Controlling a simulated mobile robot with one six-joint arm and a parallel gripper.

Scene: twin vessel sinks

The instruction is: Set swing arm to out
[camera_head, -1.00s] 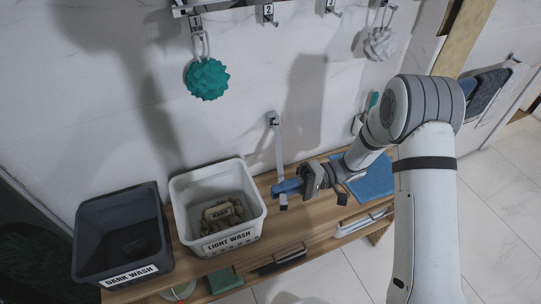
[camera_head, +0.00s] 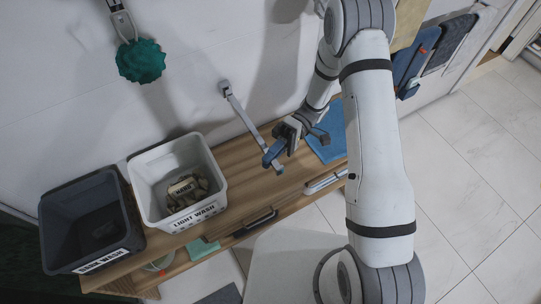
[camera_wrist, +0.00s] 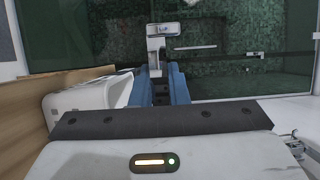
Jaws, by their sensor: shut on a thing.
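The swing arm (camera_head: 246,120) is a thin grey bar. Its upper end meets a small bracket on the white wall, and it reaches out over the wooden counter. My gripper (camera_head: 271,155), with blue fingers, is at the bar's free end and shut on it. In the wrist view the blue fingers of my gripper (camera_wrist: 163,86) close around the swing arm's end (camera_wrist: 155,58), with a pale piece showing beyond them. The exact contact is partly hidden by the fingers.
A white LIGHT WASH basket (camera_head: 216,168) and a dark DARK WASH basket (camera_head: 44,225) stand left on the wooden counter (camera_head: 250,190). A blue cloth (camera_head: 328,140) lies right of my gripper. A green scrubber (camera_head: 141,62) hangs on the wall.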

